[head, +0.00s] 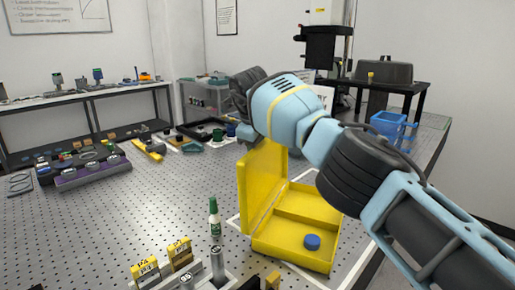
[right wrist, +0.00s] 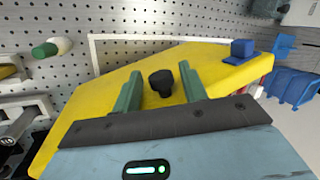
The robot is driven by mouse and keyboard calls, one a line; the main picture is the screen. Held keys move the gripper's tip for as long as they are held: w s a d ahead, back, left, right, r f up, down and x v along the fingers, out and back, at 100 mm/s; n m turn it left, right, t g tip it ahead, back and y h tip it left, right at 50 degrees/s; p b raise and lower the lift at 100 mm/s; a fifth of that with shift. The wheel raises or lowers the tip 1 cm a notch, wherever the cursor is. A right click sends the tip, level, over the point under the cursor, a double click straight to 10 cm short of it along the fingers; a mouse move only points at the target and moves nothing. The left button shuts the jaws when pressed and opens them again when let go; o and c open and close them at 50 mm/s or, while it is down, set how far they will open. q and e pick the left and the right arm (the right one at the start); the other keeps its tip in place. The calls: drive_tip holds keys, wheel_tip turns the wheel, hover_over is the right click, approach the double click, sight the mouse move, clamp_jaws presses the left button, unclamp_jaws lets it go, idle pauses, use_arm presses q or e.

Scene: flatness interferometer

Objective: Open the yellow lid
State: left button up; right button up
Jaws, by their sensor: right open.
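The yellow box (head: 290,263) stands on the perforated table with its interior showing. A round blue piece (head: 312,242) is in its front compartment. The yellow lid (head: 263,185) stands raised, roughly upright, along the box's left side. In the right wrist view, a black knob (right wrist: 161,83) stands on a yellow surface (right wrist: 95,95) between the two green fingers of my right gripper (right wrist: 160,88). The fingers are open, with gaps on both sides of the knob. In the head view my right arm reaches over the box and hides the gripper's tips. My left gripper is not in view.
A white-and-green bottle (head: 214,218) stands left of the box, near yellow labelled blocks (head: 146,272). A blue bin (head: 390,125) stands at the back right. A purple-fronted tray (head: 95,172) lies far left. The table between tray and box is largely clear.

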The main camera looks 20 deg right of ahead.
drive_tip(key=v, duration=0.7)
drive_tip(key=shift+a+r, duration=0.15)
drive_tip(key=shift+r, duration=0.1)
drive_tip(key=shift+s, duration=0.1)
